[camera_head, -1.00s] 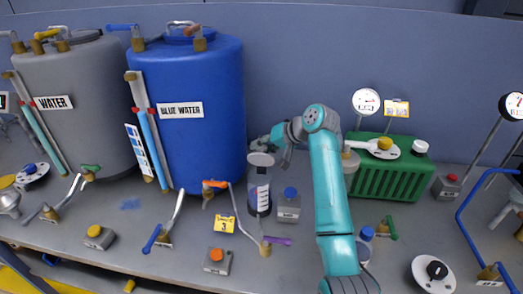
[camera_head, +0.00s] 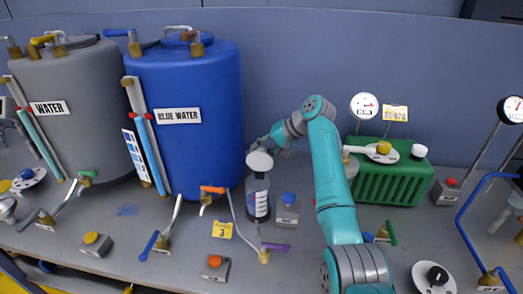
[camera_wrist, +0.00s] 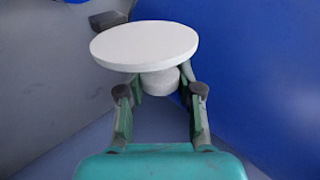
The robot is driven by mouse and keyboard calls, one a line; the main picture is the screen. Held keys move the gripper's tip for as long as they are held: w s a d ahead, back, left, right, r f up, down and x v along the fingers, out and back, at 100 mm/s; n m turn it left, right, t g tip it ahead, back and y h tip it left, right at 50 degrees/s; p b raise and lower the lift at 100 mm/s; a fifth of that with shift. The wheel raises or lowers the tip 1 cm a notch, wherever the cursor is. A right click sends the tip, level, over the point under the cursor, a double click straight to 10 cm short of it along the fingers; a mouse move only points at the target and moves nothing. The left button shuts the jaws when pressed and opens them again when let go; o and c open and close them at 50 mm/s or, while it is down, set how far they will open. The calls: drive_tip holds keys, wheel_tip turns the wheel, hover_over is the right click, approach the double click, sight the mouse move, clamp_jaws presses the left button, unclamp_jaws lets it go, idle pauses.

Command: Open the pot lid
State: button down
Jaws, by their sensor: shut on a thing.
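The pot is a clear upright cylinder (camera_head: 258,198) with dark markings, standing on the bench in front of the blue tank. Its lid is a white round disc (camera_head: 259,161) over the pot's mouth; a gap between them is too small to judge. My gripper (camera_head: 268,142) is at the lid, at the end of the teal arm. In the wrist view, the lid (camera_wrist: 145,42) shows as a broad white disc with a small round white part below it. My gripper (camera_wrist: 160,92) has its fingers on either side of that part, shut on the lid. The pot body is not visible there.
A blue-buttoned grey box (camera_head: 287,212) stands just right of the pot. A lever with a purple handle (camera_head: 275,247) and a yellow tag (camera_head: 222,230) are in front. The blue water tank (camera_head: 185,120) rises behind left; a green ribbed box (camera_head: 385,183) is to the right.

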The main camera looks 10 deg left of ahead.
drive_tip(key=c, duration=0.7)
unclamp_jaws()
drive_tip(key=v, duration=1.2)
